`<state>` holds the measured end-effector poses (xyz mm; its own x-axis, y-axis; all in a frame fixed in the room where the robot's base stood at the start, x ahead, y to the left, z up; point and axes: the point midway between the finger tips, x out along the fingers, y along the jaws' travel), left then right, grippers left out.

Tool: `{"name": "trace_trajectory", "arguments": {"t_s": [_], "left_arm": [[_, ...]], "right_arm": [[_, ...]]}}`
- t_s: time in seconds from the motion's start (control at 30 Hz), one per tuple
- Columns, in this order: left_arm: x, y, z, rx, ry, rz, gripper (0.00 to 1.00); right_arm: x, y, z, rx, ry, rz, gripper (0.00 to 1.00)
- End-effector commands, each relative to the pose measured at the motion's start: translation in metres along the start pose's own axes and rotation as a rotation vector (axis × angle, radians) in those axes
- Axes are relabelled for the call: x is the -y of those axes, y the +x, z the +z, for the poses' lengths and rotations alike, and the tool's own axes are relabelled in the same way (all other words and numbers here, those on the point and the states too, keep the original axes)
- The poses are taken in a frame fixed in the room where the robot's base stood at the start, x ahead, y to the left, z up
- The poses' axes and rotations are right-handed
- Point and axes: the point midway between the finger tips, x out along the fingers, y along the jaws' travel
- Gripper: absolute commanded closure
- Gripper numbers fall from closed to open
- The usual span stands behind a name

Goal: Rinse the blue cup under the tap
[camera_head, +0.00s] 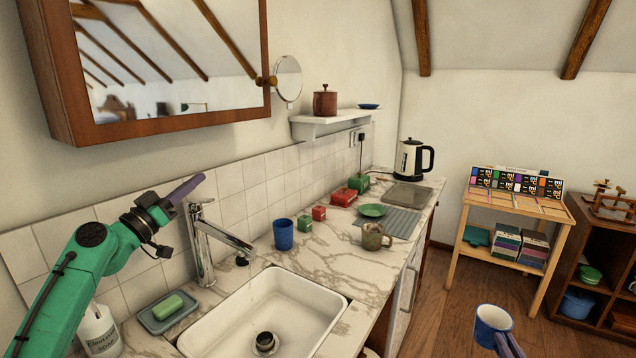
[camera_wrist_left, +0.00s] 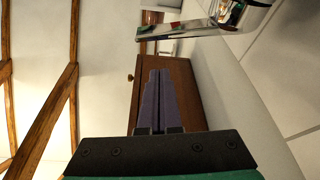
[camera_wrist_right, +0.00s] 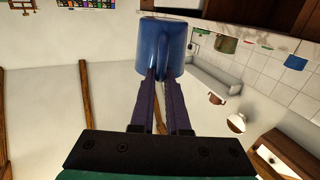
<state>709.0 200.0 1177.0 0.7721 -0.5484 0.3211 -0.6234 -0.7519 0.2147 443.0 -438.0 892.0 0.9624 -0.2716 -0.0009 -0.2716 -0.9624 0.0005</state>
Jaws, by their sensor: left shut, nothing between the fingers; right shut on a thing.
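A blue cup with a white inside (camera_head: 492,318) is at the lower right in the head view, held clear of the counter. My right gripper (camera_head: 510,346) is shut on its handle; the right wrist view shows the cup (camera_wrist_right: 163,48) at the fingertips. The chrome tap (camera_head: 204,250) stands behind the white sink (camera_head: 232,318), its spout over the basin. My left gripper (camera_head: 187,188) is shut and empty, close to the tap's top lever (camera_head: 201,202); contact is unclear. The tap also shows in the left wrist view (camera_wrist_left: 215,27).
Another blue cup (camera_head: 283,235) stands on the marble counter right of the tap. A soap dish (camera_head: 150,322) and soap bottle (camera_head: 98,332) sit left of the sink.

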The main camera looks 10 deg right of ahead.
Motion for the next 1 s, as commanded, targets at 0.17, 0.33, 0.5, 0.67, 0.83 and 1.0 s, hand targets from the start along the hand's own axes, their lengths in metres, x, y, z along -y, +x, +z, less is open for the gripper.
{"name": "trace_trajectory", "arguments": {"t_s": [0.17,0.33,0.5,0.67,0.83,1.0], "left_arm": [[0.000,-0.010,0.028,0.002,-0.003,-0.001,1.00],[0.000,-0.014,0.038,0.000,-0.001,-0.001,1.00],[0.000,-0.014,0.038,-0.001,0.000,0.000,1.00],[0.001,-0.015,0.041,-0.001,0.004,0.002,1.00],[0.001,-0.019,0.055,-0.003,0.049,0.020,1.00],[0.000,-0.021,0.059,0.001,0.092,0.033,1.00]], "right_arm": [[0.000,0.000,-0.007,-0.002,0.000,0.000,1.00],[0.000,0.000,-0.008,-0.002,0.000,0.000,1.00],[0.000,0.000,-0.008,-0.003,-0.001,0.000,1.00],[0.000,0.000,-0.003,-0.002,0.000,0.000,1.00],[0.000,0.000,0.031,-0.002,0.000,0.000,1.00],[0.000,0.000,0.050,-0.003,-0.001,0.000,1.00]]}}
